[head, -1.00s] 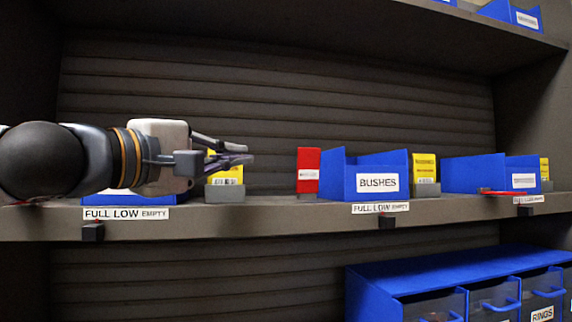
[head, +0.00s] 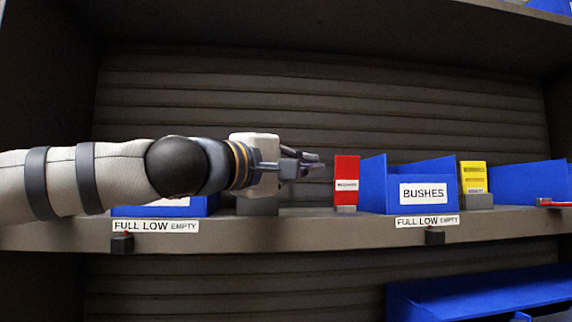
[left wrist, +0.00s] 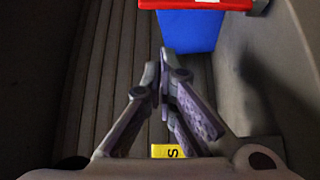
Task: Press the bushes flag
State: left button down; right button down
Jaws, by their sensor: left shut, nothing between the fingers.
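The blue bin labelled BUSHES (head: 375,185) stands on the shelf right of my left gripper. A red upright flag (head: 346,172) with a small white label stands at the bin's left side, on a small grey block. My left gripper (head: 318,163) is shut and empty, pointing right, with its tips just left of the red flag in the picture; I cannot tell whether they touch. The left wrist view shows the closed fingers (left wrist: 165,75), with a red edge (left wrist: 190,4) and a blue bin face (left wrist: 190,32) beyond. My right gripper is not in view.
A yellow card (head: 473,175) stands right of the BUSHES bin, with another blue bin (head: 525,182) further right. A blue bin (head: 150,211) lies partly behind my arm. Labels reading FULL LOW EMPTY and small dark blocks line the shelf edge (head: 300,230).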

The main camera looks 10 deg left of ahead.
aim_at(346, 184)
pick_arm(q)
jog(key=shift+x, duration=1.05)
jog(key=shift+s+d+f, duration=0.1)
jog(key=shift+s+d, duration=0.05)
jog(key=shift+s, duration=0.55)
jog(key=shift+s+d+f, duration=0.1)
jog(key=shift+s+d, duration=0.05)
jog(key=shift+s, duration=0.55)
jog(key=shift+s+d+f, duration=0.1)
jog(key=shift+s+d, duration=0.05)
jog(key=shift+s, duration=0.5)
